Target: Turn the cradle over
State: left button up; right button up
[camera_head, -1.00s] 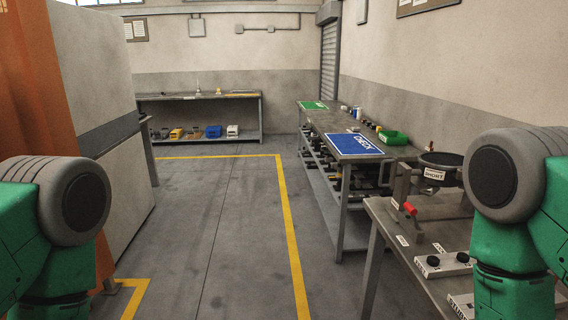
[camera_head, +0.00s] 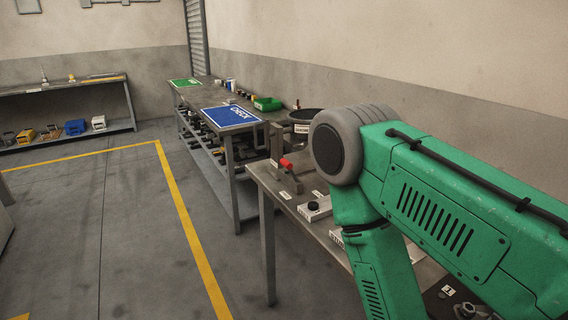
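A dark round pan-like piece (camera_head: 304,114) with a white label sits in a grey metal stand (camera_head: 277,150) on the near workbench (camera_head: 262,177). It may be the cradle, but I cannot tell for sure. My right arm hides its right side and much of the bench. A red handle (camera_head: 287,163) shows at the front of the stand. Neither of my grippers is in view; only my green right arm shows, passing in front of the bench.
A longer table with a blue mat (camera_head: 231,116), a green mat (camera_head: 184,82) and a green bin (camera_head: 267,104) stands beyond the bench. White labelled blocks (camera_head: 313,208) lie on the bench. The floor (camera_head: 90,215) at left is clear, with yellow lines.

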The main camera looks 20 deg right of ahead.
aim_at(300, 120)
jog(key=i+j+z, duration=0.15)
jog(key=i, duration=0.35)
jog(key=i+j+z, duration=0.15)
jog(key=i+j, duration=0.15)
jog(key=i, duration=0.25)
